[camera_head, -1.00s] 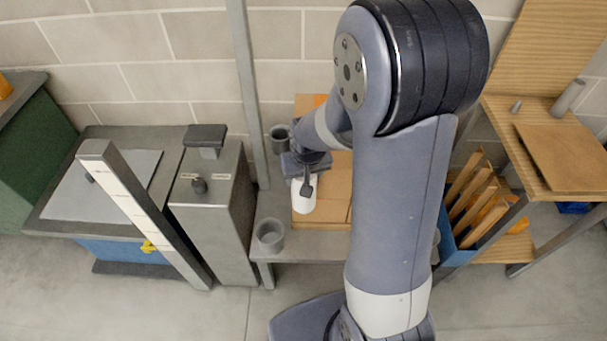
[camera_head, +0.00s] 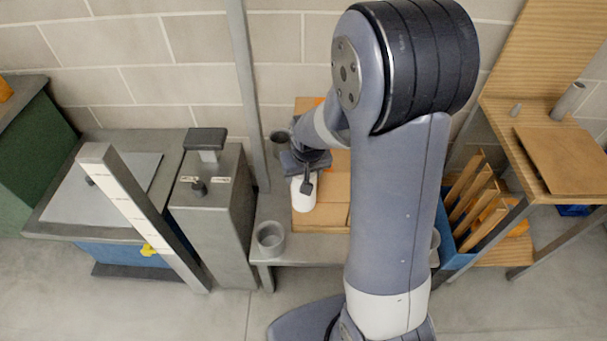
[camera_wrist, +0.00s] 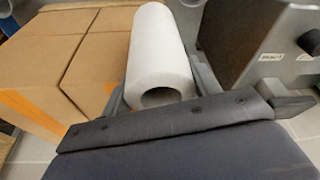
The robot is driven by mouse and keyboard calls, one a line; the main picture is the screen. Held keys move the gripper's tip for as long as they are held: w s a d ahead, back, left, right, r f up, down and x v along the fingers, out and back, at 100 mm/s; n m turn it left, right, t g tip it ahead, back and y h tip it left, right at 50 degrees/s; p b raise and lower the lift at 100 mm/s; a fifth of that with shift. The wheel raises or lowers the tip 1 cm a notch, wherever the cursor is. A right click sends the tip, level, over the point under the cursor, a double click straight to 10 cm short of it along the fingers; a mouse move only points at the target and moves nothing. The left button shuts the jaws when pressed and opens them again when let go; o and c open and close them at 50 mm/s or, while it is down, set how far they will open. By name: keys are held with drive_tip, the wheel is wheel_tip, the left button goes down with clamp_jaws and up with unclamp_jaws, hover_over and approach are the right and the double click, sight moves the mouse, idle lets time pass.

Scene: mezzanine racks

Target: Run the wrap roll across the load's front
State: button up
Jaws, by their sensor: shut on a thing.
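The white wrap roll (camera_head: 303,194) is held in my gripper (camera_head: 304,180), at the left side of the load's front. The wrist view shows the roll (camera_wrist: 158,52) large, with its hollow end toward the camera, between the fingers of my gripper (camera_wrist: 160,85). The load is a stack of brown cartons (camera_head: 336,180) on a grey bench, partly hidden behind my arm. In the wrist view the cartons (camera_wrist: 62,60) stand to the left of the roll, with orange patches. I cannot tell whether the roll touches them.
A grey cup (camera_head: 270,237) stands on the bench's front left, another cup (camera_head: 280,139) behind. A grey cabinet (camera_head: 213,215) and a slanted post (camera_head: 140,215) stand left. A blue bin with wooden slats (camera_head: 463,230) and a wooden shelf (camera_head: 560,160) are right.

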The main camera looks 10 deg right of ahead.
drive_tip(key=shift+w+d, duration=0.1)
drive_tip(key=shift+w, duration=0.2)
